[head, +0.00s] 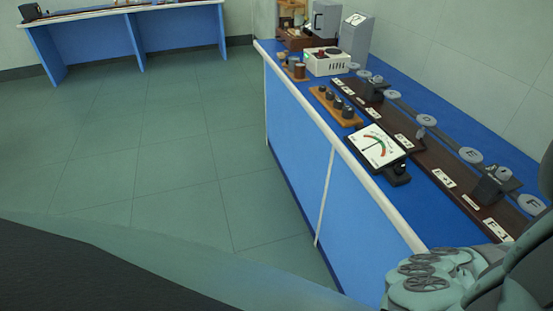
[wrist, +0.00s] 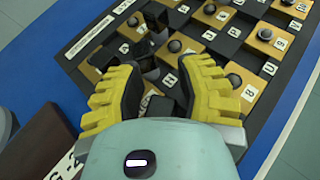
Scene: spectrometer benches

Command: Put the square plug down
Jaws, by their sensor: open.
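My gripper (wrist: 158,78) is in the wrist view, with its two yellow-and-black fingers spread apart. It is over a dark board (wrist: 225,48) with white letter labels and wooden squares. A dark block (wrist: 146,62) stands between and just beyond the fingertips and may be the square plug. I cannot tell its exact shape or whether a finger touches it. Another dark upright piece (wrist: 156,20) stands behind it. The gripper's fingertips are not clearly seen in the head view.
Round dark knobs (wrist: 234,81) sit on the board's wooden squares near the right finger. In the head view, a blue bench (head: 300,120) carries a dial meter (head: 377,146), a wooden block with several dark cylinders (head: 335,106) and a white box (head: 326,61). The floor to the left is clear.

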